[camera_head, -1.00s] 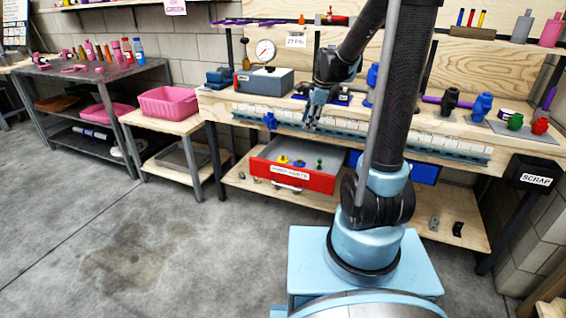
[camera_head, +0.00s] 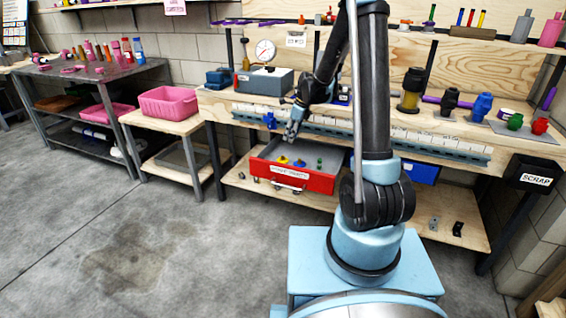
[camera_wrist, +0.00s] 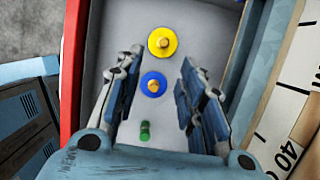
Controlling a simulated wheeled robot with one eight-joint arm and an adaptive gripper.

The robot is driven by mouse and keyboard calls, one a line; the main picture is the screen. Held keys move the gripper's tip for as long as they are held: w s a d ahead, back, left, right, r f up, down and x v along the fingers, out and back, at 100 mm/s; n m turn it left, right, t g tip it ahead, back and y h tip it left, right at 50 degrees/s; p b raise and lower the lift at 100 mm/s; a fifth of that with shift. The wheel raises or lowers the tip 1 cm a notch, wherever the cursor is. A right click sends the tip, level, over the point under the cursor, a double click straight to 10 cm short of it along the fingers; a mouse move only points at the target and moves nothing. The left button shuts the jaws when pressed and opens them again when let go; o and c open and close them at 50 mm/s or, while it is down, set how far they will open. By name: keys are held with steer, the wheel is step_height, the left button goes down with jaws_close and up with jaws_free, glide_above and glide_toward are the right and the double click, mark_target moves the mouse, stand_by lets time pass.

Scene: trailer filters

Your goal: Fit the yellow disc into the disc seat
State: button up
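The yellow disc (camera_wrist: 162,43) lies flat in the open red drawer (camera_head: 317,181), with an orange-tan knob in its middle. It also shows small in the head view (camera_head: 283,160). A blue disc (camera_wrist: 154,84) with a similar knob lies beside it, and a small green piece (camera_wrist: 145,132) lies further along. My gripper (camera_wrist: 160,60) is open and empty above the drawer. In the wrist view its fingertips frame the space around the blue disc and just short of the yellow disc. I cannot make out the disc seat.
The workbench edge (camera_head: 430,143) with its white ruler strip runs close beside the drawer. The bench carries a gauge box (camera_head: 265,81), a black-and-yellow fitting (camera_head: 409,90) and a blue fitting (camera_head: 482,106). A scrap bin (camera_head: 535,175) stands at the right.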

glide_above(283, 158)
steer(key=d, duration=0.2)
steer(key=f, duration=0.7)
steer(key=shift+s+a, duration=0.1)
steer(key=shift+s, duration=0.15)
steer(key=shift+w+x, duration=0.15)
steer(key=shift+x, duration=1.15)
steer(key=shift+w+x, duration=0.2)
steer(key=shift+x, duration=1.1)
jaws_close()
